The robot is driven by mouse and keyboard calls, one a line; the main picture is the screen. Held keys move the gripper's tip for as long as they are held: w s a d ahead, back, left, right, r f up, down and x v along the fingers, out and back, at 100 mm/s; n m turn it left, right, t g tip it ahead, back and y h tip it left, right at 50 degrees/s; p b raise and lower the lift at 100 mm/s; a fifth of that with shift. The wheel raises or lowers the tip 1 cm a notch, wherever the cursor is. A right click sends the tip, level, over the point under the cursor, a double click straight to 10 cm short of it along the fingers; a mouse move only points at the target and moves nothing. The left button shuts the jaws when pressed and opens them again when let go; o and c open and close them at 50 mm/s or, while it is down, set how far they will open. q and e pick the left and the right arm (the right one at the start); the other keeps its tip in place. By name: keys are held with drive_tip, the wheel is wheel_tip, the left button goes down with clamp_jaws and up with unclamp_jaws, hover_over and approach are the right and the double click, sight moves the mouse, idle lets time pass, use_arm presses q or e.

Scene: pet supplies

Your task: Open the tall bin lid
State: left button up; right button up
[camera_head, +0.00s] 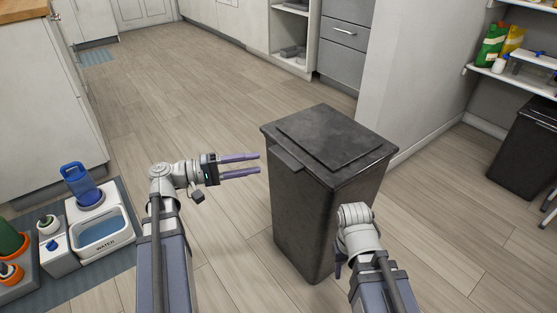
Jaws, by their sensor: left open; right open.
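The tall bin (296,215) is dark grey and stands upright on the floor in front of me. Its lid (331,139) lies flat and closed on top, with a small tab (282,159) on its left front edge. My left gripper (258,164) is open and empty, with its fingers pointing right at the tab, just left of it and apparently apart from it. My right gripper (340,270) is low in front of the bin's right side. It is mostly hidden behind its own wrist, so contact with the bin cannot be told.
A water dispenser (100,233) and other pet items stand on a mat (62,293) at the left. A white wall (405,75) rises behind the bin. Another dark bin (525,155) stands under shelves at the right. The wooden floor (190,85) is clear behind my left gripper.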

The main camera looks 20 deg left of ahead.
sight(279, 160)
use_arm(q)
drive_tip(key=shift+x, duration=3.95)
clamp_jaws()
